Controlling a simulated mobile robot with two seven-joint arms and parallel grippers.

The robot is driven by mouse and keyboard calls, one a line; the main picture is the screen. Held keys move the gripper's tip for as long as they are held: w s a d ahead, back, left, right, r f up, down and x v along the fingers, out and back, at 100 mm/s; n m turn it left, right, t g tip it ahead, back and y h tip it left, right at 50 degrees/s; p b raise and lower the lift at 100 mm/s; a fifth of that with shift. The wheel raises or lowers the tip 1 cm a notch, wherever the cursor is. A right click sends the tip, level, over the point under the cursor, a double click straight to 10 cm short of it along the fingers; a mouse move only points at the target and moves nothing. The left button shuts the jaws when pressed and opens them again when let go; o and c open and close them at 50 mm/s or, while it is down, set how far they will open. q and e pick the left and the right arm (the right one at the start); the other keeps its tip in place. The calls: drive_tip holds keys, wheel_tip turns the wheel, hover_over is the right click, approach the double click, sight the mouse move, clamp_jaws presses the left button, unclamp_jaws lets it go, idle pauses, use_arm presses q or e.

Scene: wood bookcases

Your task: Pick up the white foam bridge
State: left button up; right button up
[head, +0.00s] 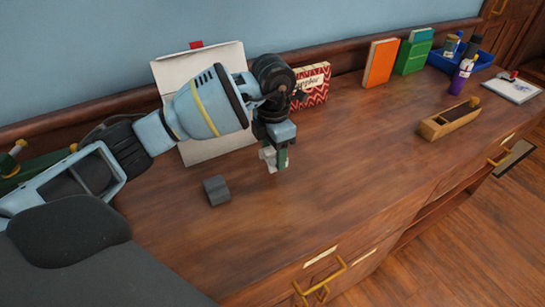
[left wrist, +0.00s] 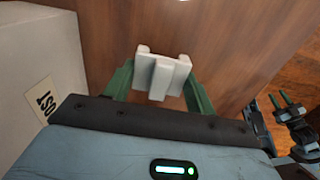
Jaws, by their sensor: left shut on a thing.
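The white foam bridge (left wrist: 163,75) is a small white block with a notched shape, seen in the left wrist view between the two green fingers of my left gripper (left wrist: 158,82). In the head view my left gripper (head: 278,160) points down over the wood desktop, shut on the bridge (head: 267,155), which shows as a pale piece beside the green fingertip. The fingers partly hide it. I cannot tell whether the bridge touches the desktop. My right gripper is not clearly seen in the head view.
A dark grey block (head: 217,190) lies left of the gripper. A white box (head: 205,151) stands behind my arm. A red patterned box (head: 313,84), an orange book (head: 380,62), a green book (head: 412,57), a blue tray (head: 436,59) and a wooden holder (head: 450,119) stand farther right. The front desktop is clear.

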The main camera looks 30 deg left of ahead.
use_arm(q)
drive_tip(key=s+d, duration=0.3)
drive_tip(key=d, duration=0.1)
drive_tip(key=s+d, duration=0.3)
drive_tip(key=d, duration=0.1)
drive_tip(key=s+d+r, duration=0.1)
drive_tip(key=s+d, duration=0.2)
drive_tip(key=s, duration=0.1)
drive_tip(key=shift+d, duration=0.4)
